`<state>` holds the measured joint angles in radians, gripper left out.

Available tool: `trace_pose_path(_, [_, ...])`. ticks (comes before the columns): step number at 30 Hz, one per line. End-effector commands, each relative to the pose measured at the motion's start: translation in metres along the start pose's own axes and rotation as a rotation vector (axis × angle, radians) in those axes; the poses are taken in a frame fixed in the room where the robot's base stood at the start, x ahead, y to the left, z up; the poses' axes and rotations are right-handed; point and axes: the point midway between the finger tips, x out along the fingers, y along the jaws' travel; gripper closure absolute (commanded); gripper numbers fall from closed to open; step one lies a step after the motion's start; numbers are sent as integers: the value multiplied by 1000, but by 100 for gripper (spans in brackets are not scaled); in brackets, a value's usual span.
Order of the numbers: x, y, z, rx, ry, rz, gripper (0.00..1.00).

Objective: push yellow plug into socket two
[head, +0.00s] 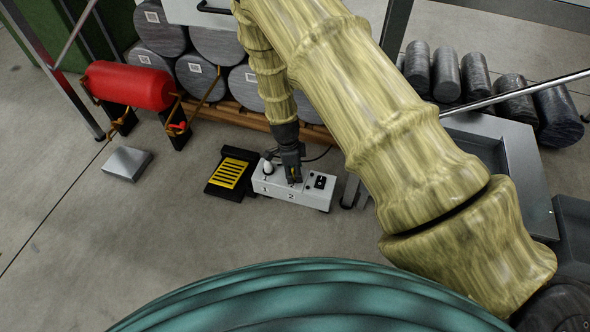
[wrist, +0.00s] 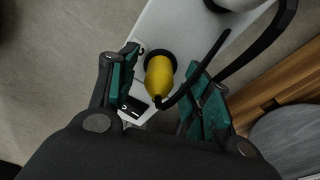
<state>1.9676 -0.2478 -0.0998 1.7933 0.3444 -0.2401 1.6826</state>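A white socket box (head: 310,195) stands on the floor, its front marked with numerals, a "2" near the middle. The yellow plug (wrist: 159,76) sits upright at a dark round socket in the box top in the wrist view; how deep it is in, I cannot tell. A black cable (wrist: 205,72) leaves its upper end. My gripper (wrist: 161,62) is open, pointing down, with a green-padded finger on each side of the plug and small gaps visible. In the head view my gripper (head: 292,178) is over the middle of the box and largely hides the plug.
A white plug (head: 268,168) stands on the box's left end, and a black switch or inlet (head: 320,182) is at its right. A black and yellow pedal-like block (head: 232,173) lies left of the box. Dark cylinders on wooden boards stand behind. The floor in front is clear.

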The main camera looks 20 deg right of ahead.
Motion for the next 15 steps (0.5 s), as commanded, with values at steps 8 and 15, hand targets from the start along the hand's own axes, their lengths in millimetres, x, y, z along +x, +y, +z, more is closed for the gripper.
trace_pose_path(8, [-1,0,0,0,0,0,50])
trace_pose_path(15, [-21,0,0,1,0,0,50])
